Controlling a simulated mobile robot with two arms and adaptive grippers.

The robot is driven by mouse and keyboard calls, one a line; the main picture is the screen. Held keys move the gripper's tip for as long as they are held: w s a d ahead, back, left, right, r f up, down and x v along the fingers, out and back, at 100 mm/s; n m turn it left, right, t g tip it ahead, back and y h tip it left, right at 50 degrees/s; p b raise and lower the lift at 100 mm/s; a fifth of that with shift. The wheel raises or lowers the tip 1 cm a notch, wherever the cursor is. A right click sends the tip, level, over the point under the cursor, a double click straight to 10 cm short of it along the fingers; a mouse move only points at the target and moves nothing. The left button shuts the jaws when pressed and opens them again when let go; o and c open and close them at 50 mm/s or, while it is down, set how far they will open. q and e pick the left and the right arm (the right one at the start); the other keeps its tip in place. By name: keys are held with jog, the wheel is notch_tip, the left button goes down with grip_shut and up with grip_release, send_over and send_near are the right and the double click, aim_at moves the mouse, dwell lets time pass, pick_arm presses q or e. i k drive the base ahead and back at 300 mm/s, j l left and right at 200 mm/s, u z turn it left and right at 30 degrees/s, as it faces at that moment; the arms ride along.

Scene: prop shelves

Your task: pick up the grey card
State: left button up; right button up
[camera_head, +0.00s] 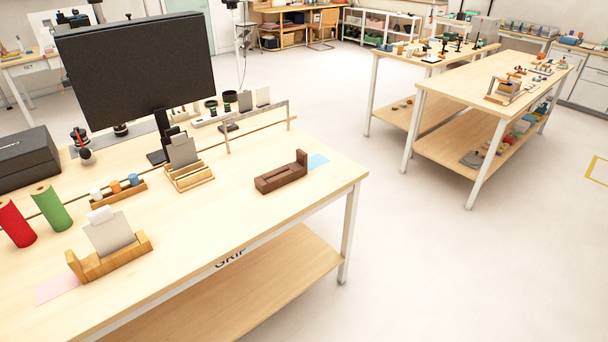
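A light grey card (112,236) stands tilted in a wooden holder (128,260) at the front left of the near table, with a whitish tab at its top. Another grey card (184,152) stands in a slotted wooden rack (190,178) below the monitor. Two more small upright cards, one grey (245,101) and one paler (263,97), stand farther back. I cannot tell which of these is the task's card. Neither of my grippers is in view.
A black monitor (137,68) stands behind the rack. Red (15,224) and green (51,209) cylinders stand at the left. A dark brown wooden holder (281,177) sits near the right edge beside a blue patch (318,161). The front middle of the tabletop is clear.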

aim_at(181, 152)
jog(key=i+l+u, duration=0.2)
jog(key=u, duration=0.25)
jog(key=i+l+u, duration=0.2)
jog(key=u, duration=0.2)
